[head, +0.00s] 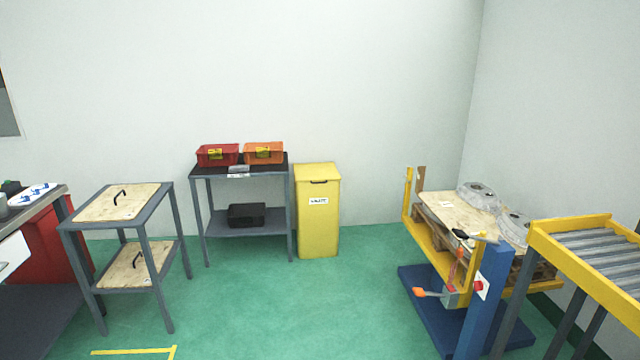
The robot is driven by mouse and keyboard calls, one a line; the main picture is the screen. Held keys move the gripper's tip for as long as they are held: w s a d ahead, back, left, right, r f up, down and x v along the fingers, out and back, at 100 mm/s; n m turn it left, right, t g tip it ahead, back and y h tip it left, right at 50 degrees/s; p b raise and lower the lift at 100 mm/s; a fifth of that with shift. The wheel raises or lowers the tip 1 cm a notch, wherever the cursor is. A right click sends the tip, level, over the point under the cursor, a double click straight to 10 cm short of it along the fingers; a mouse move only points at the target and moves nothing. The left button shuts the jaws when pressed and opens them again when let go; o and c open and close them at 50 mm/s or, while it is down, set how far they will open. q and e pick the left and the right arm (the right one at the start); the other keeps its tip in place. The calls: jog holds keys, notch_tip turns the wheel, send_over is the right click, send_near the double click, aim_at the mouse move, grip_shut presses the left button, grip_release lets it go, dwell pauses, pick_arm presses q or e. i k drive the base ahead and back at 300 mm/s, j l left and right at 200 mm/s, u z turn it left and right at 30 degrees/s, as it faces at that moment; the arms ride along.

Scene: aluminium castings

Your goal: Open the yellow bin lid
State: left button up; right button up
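The yellow bin (319,228) stands upright on the green floor against the back wall, near the middle of the head view. Its yellow lid (317,171) is shut on top, with a small dark handle at the front edge. A white label is on the bin's front. Neither of my grippers shows in the head view.
Left of the bin is a grey shelf table (240,172) with a red box (217,158), an orange box (263,155) and a black case (246,214). A trolley (150,215) stands further left. A lift (468,290) with castings and a roller conveyor (590,250) stand right. Floor before the bin is clear.

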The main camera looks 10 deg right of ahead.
aim_at(320, 172)
jog(key=i+l+u, duration=0.1)
jog(key=i, duration=0.3)
jog(key=i+l+u, duration=0.1)
jog(key=i+l, duration=0.15)
jog(key=i, duration=0.15)
jog(key=i+l+u, duration=0.15)
jog(key=i, duration=0.25)
